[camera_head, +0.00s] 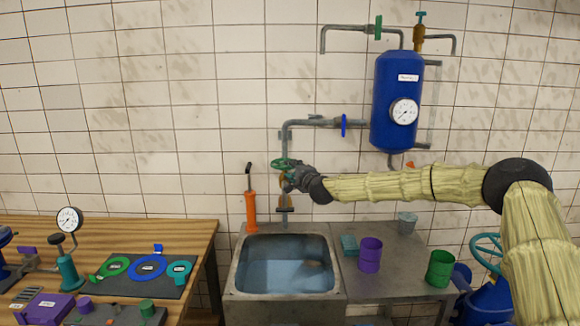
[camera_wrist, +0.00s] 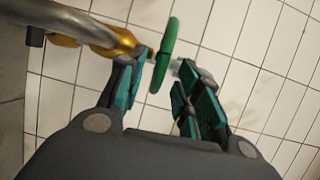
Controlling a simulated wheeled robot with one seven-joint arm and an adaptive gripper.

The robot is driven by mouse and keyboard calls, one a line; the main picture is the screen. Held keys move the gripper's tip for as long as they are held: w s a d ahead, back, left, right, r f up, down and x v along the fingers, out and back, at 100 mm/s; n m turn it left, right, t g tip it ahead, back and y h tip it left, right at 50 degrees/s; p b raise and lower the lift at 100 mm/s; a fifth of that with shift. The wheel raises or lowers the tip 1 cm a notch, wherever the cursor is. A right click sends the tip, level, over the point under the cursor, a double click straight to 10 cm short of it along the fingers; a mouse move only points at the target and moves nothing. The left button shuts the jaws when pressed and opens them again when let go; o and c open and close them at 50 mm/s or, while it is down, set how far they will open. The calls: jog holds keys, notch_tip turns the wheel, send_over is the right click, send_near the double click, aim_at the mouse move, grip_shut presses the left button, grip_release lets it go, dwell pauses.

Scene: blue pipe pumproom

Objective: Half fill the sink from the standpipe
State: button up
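The steel sink (camera_head: 236,285) stands below the standpipe (camera_head: 285,148) at the wall. Its basin looks pale blue inside, like water; I cannot tell its depth exactly. The standpipe carries a green handwheel (camera_head: 282,162) and a brass valve body. No stream shows clearly below it. My gripper (camera_head: 291,173) is at this handwheel, partly covering the valve. In the wrist view, the handwheel (camera_wrist: 165,55) is seen edge-on, between my gripper's (camera_wrist: 158,68) two teal-padded fingers. The fingers stand apart, with a gap beside the wheel; contact is not clear. The brass valve (camera_wrist: 108,48) lies at the left.
An orange hand pump (camera_head: 251,212) stands behind the sink's left. Purple (camera_head: 370,253) and green (camera_head: 441,268) cups stand on the right counter. A wooden bench (camera_head: 180,236) with tools is at left. A blue tank (camera_head: 397,80) hangs at upper right.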

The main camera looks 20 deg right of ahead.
jog(key=shift+w+a+f+p, duration=0.15)
jog(key=shift+w+p, duration=0.15)
jog(key=shift+w, duration=1)
jog(key=shift+c, duration=0.4)
grip_shut()
